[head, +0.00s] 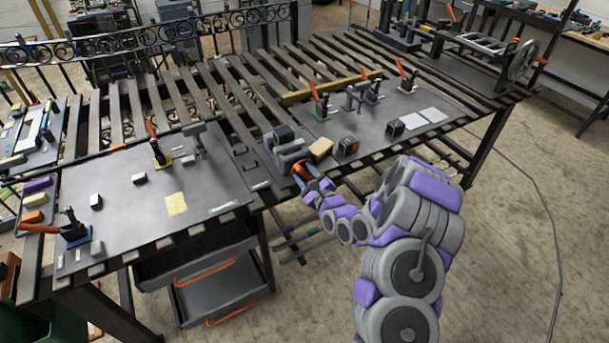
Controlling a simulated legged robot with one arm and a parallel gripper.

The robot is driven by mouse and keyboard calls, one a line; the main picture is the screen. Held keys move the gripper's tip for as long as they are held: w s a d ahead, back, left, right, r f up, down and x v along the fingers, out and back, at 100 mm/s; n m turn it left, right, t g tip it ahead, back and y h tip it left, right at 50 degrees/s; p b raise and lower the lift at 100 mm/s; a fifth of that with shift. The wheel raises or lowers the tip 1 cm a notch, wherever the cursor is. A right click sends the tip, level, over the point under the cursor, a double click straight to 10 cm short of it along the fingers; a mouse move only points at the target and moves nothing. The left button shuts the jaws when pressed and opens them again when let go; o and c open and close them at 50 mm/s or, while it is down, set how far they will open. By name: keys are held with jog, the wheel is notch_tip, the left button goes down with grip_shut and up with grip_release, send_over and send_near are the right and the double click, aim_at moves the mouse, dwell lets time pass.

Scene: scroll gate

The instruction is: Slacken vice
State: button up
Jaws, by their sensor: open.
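The vice (292,158) is a dark grey block-like body at the front edge of the slatted workbench, between two dark metal plates. My gripper (303,172), with orange-red and blue parts, is at the vice's front side, where a handle would be. It overlaps the vice in the picture, and I cannot tell whether it touches it. The fingers are small here and the vice's handle is not clearly visible. My grey and purple arm reaches in from the lower right.
The left plate (120,200) bears toggle clamps, small blocks and a yellow note (176,204). The right plate (420,105) bears more clamps and white sheets. A tan block (321,149) is beside the vice. Drawers with orange handles (220,290) are below. The floor at right is clear except for a cable.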

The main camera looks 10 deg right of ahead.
jog(key=shift+w+a, duration=0.1)
jog(key=shift+w, duration=0.15)
grip_shut()
dwell(0.3)
